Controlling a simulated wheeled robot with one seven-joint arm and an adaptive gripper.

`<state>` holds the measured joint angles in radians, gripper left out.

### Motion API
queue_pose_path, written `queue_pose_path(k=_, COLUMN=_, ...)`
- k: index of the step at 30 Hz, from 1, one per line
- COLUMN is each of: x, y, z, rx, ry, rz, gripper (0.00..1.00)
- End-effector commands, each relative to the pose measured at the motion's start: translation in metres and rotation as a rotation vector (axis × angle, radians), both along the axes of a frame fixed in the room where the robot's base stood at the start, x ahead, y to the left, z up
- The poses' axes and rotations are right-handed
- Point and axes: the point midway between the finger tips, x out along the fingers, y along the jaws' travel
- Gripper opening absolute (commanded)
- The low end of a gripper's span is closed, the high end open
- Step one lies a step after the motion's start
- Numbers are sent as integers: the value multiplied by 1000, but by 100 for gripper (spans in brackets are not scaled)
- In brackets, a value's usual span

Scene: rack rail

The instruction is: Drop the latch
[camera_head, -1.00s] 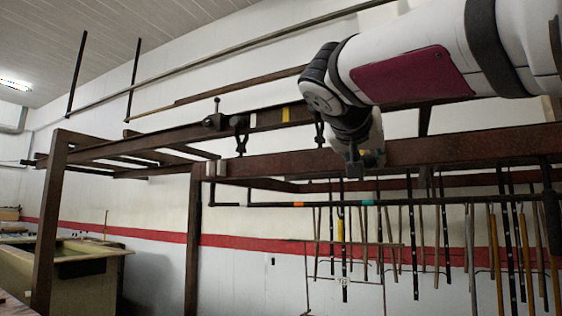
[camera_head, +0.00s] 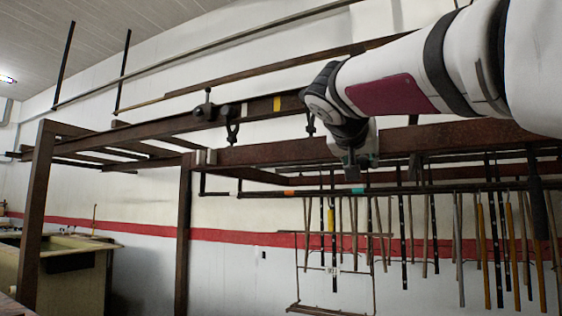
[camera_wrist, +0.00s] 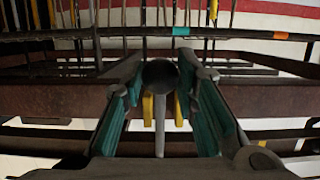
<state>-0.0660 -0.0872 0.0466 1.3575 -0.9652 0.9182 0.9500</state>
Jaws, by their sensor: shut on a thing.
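My gripper (camera_wrist: 163,92) is pointed at the rusty rack rail in the wrist view. Its two teal-padded fingers are shut on a dark round-ended handle (camera_wrist: 160,74) with a grey rod. I cannot tell for sure whether this handle is the latch. In the head view my gripper (camera_head: 357,160) is at the near brown rail (camera_head: 260,153), above the teal band of the dark bar; the handle is hidden there. A dark clamp-like fitting with an upright knob (camera_head: 205,110) sits on the rear beam to the left, apart from my gripper.
A long dark bar with orange and teal bands (camera_head: 270,193) runs below the rail. Several tools with yellow or dark shafts (camera_head: 482,250) hang behind and below it. Brown posts (camera_head: 184,220) stand at left. A tan bin (camera_head: 85,270) stands lower left.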

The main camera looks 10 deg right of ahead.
Motion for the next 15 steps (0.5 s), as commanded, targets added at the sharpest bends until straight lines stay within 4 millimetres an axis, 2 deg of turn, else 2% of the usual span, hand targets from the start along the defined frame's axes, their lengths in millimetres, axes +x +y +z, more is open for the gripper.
queue_pose_path(k=6, x=16, y=-11, z=-7, rx=-1, ry=1, rz=1, gripper=12)
queue_pose_path(k=15, x=26, y=-17, z=-8, rx=-1, ry=-1, rz=2, gripper=12)
